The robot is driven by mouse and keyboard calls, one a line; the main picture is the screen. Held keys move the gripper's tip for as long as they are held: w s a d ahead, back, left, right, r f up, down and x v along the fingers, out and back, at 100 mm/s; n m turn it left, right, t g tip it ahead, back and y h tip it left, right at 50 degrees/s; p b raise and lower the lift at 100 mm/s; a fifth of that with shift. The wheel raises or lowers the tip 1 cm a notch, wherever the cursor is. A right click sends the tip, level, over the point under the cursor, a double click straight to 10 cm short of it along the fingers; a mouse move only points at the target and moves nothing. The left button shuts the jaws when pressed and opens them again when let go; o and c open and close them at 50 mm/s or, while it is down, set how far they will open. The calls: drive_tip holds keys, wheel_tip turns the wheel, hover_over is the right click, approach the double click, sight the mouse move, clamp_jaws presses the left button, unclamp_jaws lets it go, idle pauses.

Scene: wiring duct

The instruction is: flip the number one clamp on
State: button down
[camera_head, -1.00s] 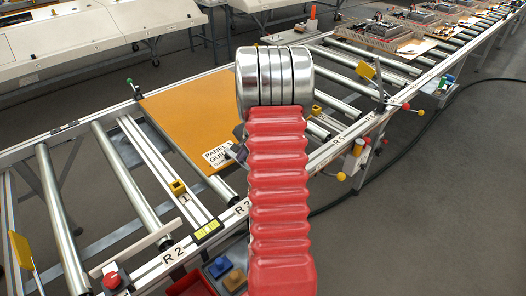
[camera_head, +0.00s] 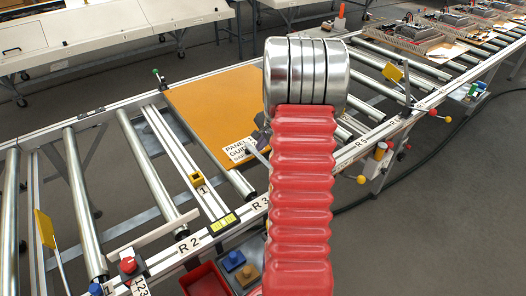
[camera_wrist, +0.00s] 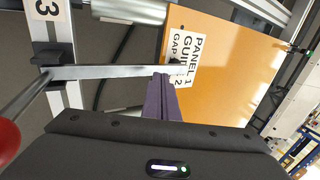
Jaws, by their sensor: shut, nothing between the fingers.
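A clamp with a flat metal bar (camera_wrist: 110,72), a black pivot block (camera_wrist: 52,72) and a red ball handle (camera_wrist: 8,138) crosses the left and middle of the wrist view. Its bar lies level, with its end by the panel's label; no number shows on the clamp itself. My gripper (camera_wrist: 162,80) is shut and empty, its purple fingers just below the bar. I cannot tell if they touch it. In the head view my gripper (camera_head: 259,143) shows beside my red arm at the panel's near corner, and the arm hides most of the clamp there.
An orange panel (camera_head: 215,108) with a white label lies on the roller frame. A rail label "3" (camera_wrist: 63,10) is near the clamp. A red knob (camera_head: 128,265) and a yellow flag (camera_head: 45,228) stand at left; a red bin (camera_head: 205,280) hangs below the rail.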

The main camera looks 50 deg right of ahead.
wheel_tip(320, 180, up, 10)
drive_tip(key=shift+r, duration=0.2)
idle(0.8)
drive_tip(key=s+a+f+n+g+y, duration=0.1)
drive_tip(key=s+a+f+n+g, duration=0.1)
drive_tip(key=s+a+n, duration=0.4)
drive_tip(key=s+a+r+n, duration=0.4)
drive_tip(key=a, duration=0.8)
drive_tip(key=s+a+r+n+t, duration=0.1)
drive_tip(key=s+a+r+n, duration=0.3)
drive_tip(key=a, duration=0.8)
drive_tip(key=s+a+r+n+t, duration=0.1)
drive_tip(key=s+a+r+n, duration=0.3)
drive_tip(key=a, duration=0.9)
drive_tip(key=shift+s+r+n, duration=0.25)
drive_tip(key=shift+r+n, duration=0.2)
drive_tip(key=shift+n, duration=0.75)
